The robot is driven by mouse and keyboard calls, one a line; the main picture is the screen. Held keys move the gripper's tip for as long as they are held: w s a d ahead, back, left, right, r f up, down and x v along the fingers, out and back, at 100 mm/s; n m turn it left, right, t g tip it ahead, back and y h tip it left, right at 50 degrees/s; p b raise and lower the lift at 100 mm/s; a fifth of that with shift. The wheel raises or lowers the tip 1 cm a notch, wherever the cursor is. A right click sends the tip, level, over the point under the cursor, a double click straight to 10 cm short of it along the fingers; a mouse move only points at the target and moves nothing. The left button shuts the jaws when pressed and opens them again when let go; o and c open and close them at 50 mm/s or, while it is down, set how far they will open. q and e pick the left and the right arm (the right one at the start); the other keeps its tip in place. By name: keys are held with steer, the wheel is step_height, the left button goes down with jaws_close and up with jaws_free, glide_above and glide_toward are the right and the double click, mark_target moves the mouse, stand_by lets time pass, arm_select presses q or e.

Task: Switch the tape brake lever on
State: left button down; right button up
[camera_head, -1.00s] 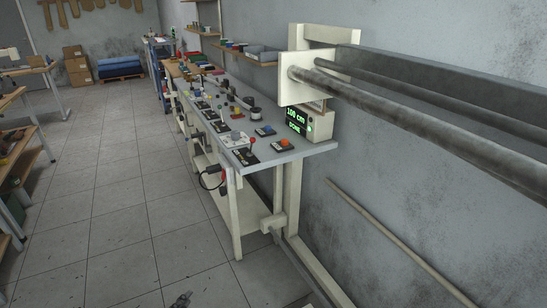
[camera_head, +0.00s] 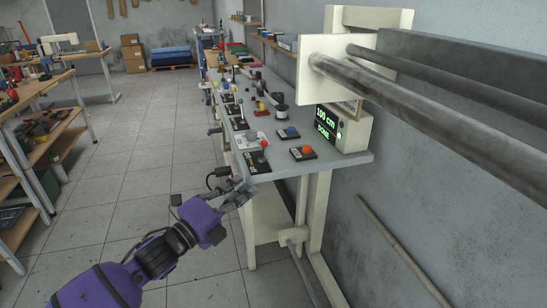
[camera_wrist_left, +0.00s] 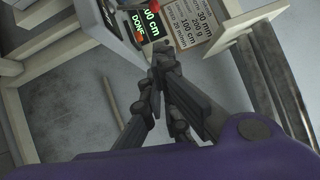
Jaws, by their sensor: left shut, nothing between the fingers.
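Several controls sit on the grey bench top. At its near end, a short lever with a reddish knob (camera_head: 264,144) stands on a black plate (camera_head: 257,163); its label is too small to read, so I cannot tell whether it is the tape brake lever or how it is set. My left gripper (camera_head: 246,189) is shut and empty, just in front of the bench's near edge and close below that plate in the head view. In the left wrist view, its fingers (camera_wrist_left: 160,47) meet near the bench edge. My right gripper is not in view.
A display (camera_head: 326,125) reads "100 cm DONE". Long metal rods (camera_head: 430,104) project at the right. The floor aisle is clear.

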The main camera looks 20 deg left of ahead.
mark_target(263, 150)
arm_select(q)
steer(key=w+a+x, duration=0.1)
steer(key=a+x, duration=0.1)
steer(key=x, duration=1)
steer(key=shift+w+a+r+p, duration=0.25)
steer(key=shift+r+p, duration=0.05)
steer(key=shift+r, duration=0.05)
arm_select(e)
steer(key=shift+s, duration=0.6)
